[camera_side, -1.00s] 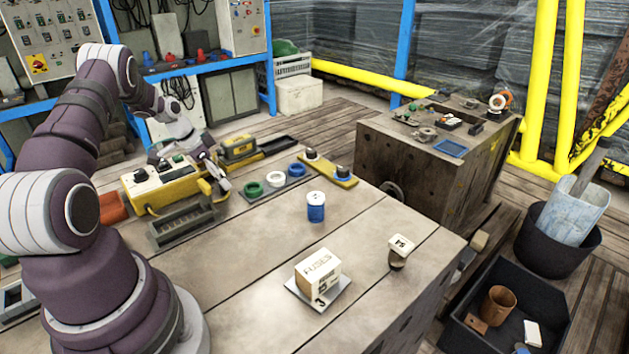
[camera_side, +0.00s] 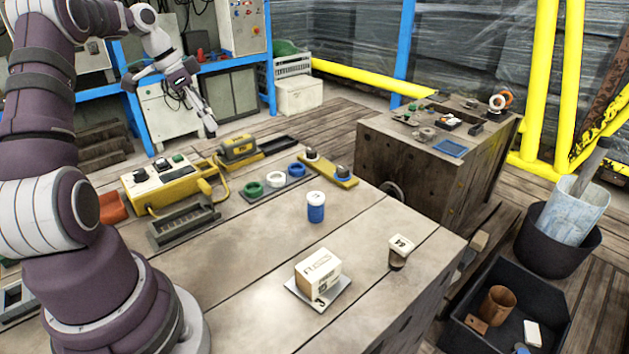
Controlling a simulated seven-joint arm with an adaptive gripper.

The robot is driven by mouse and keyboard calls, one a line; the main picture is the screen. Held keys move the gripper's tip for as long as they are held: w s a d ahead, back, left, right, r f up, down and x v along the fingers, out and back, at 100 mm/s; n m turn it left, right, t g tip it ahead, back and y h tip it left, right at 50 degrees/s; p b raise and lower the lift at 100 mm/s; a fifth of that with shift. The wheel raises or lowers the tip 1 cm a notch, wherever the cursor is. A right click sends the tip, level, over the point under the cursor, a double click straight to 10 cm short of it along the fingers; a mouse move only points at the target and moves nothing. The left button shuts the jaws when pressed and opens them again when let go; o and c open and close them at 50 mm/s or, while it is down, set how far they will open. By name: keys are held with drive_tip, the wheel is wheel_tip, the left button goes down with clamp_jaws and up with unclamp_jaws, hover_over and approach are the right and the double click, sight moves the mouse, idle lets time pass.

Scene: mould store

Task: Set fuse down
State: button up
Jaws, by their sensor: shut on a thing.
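My gripper (camera_side: 209,130) is up in the air beyond the far left part of the workbench, pointing down. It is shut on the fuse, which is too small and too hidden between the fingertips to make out. A white box (camera_side: 318,270) with lettering on its top sits on a pale plate (camera_side: 325,295) near the front of the bench. A grey slotted rack (camera_side: 185,227) lies on the bench at the left, below and in front of the gripper.
A yellow box with knobs (camera_side: 165,185) and a yellow cylinder device (camera_side: 238,149) stand behind the rack. The bench middle (camera_side: 260,245) is clear.

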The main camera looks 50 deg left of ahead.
drive_tip(key=s+d+m+g+h, duration=0.2)
drive_tip(key=s+d+m, duration=0.5)
drive_tip(key=d, duration=0.2)
drive_tip(key=s+d+m+g+h, duration=0.1)
drive_tip(key=s+d+m+g, duration=0.1)
drive_tip(key=s+d+m, duration=0.65)
drive_tip(key=shift+n, duration=0.65)
drive_tip(key=f, duration=0.3)
drive_tip(key=w+d+f, duration=0.1)
drive_tip(key=f, duration=0.2)
drive_tip(key=w+f, duration=0.1)
drive_tip(key=f, duration=0.2)
drive_tip(key=shift+d+f, duration=0.15)
drive_tip(key=shift+f, duration=0.25)
drive_tip(key=w+a, duration=0.2)
drive_tip(key=w, duration=0.2)
drive_tip(key=w+a+f, duration=0.1)
drive_tip(key=w+a, duration=0.1)
drive_tip(key=w, duration=0.3)
drive_tip(key=w+a, duration=0.2)
drive_tip(key=w, duration=0.3)
drive_tip(key=shift+a+f, duration=0.3)
drive_tip(key=shift+a, duration=0.1)
drive_tip(key=shift+w+a+f, duration=0.1)
drive_tip(key=shift+w+f, duration=0.1)
drive_tip(key=shift+f, duration=1.55)
drive_tip(key=shift+f, duration=0.15)
drive_tip(key=o, duration=1.1)
